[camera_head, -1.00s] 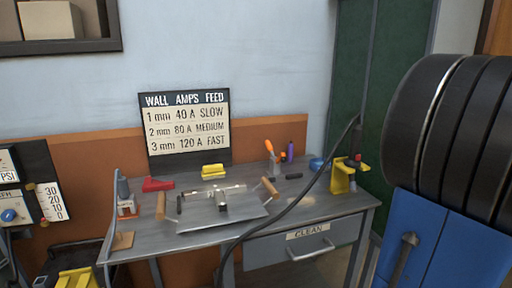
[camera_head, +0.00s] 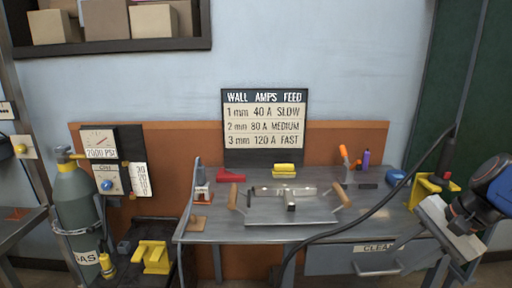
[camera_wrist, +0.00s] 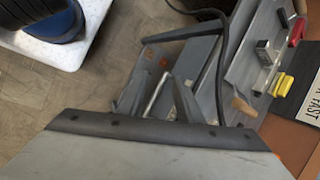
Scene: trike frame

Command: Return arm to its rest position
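My arm enters the head view from the right edge, with blue and black joints. At its end is my gripper (camera_head: 448,228), a pale grey housing in front of the bench's right end. Its fingers are not clear there, so I cannot tell whether they are open or shut. In the wrist view a broad grey plate with a dark edge, seemingly part of my gripper, fills the bottom. I see nothing clearly held. The trike frame piece, metal tubes (camera_head: 291,200), lies on a metal tray (camera_head: 300,217) with wooden handles on the bench, apart from my gripper.
The grey workbench (camera_head: 225,233) has a CLEAN drawer (camera_head: 330,262) close to my gripper. A dark cable (camera_head: 385,200) crosses the bench. A yellow holder (camera_head: 424,190) stands at its right end. A gas cylinder (camera_head: 78,205) and a yellow stand (camera_head: 152,257) are at left.

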